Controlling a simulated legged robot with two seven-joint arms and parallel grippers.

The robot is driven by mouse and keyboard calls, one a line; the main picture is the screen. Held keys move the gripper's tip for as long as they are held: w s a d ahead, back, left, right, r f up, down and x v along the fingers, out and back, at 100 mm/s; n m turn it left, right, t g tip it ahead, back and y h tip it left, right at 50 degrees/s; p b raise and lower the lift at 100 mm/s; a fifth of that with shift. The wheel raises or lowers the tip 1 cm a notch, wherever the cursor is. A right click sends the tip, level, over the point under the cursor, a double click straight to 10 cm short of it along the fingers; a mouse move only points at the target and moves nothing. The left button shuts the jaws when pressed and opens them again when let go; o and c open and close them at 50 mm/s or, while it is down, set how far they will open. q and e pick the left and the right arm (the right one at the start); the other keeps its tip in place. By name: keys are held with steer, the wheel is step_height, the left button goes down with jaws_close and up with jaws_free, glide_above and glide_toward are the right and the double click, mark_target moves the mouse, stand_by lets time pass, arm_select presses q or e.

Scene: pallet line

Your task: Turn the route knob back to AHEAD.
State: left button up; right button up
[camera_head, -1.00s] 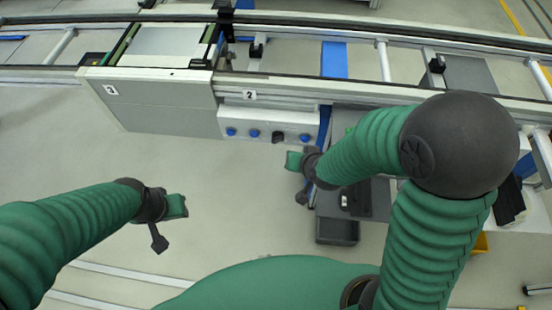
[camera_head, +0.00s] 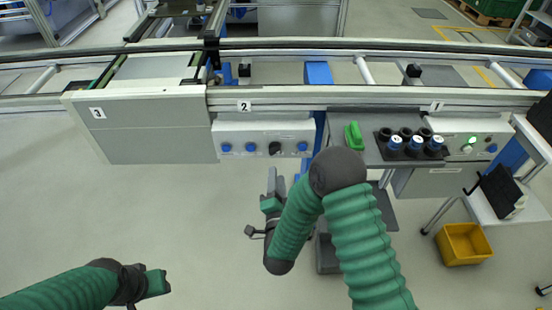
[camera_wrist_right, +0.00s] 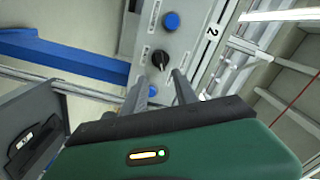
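The route knob appears to be the black knob (camera_head: 275,148) on the pale panel marked 2 (camera_head: 232,131), in a row with several blue buttons. In the right wrist view the black knob (camera_wrist_right: 160,59) sits just beyond my fingertips, between blue buttons; its small labels are too small to read. My right gripper (camera_head: 275,181) is below the panel in the head view, pointing up at it. In the wrist view its two fingers (camera_wrist_right: 160,84) are apart with nothing between them, short of the knob. My left gripper (camera_head: 156,282) is low at left, away from the panel; its fingers are unclear.
The conveyor rail (camera_head: 380,97) runs above the panel. A yellow bin (camera_head: 463,244) stands on the floor at right. The floor between my arms is clear.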

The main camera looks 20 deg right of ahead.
mark_target(276, 153)
steer(key=x, duration=0.9)
steer(key=shift+w+d+b, duration=0.1)
steer(key=shift+w+b, duration=0.05)
steer(key=shift+b, duration=0.25)
steer(key=shift+c, duration=0.4)
steer(key=shift+c, duration=1.2)
jaws_close()
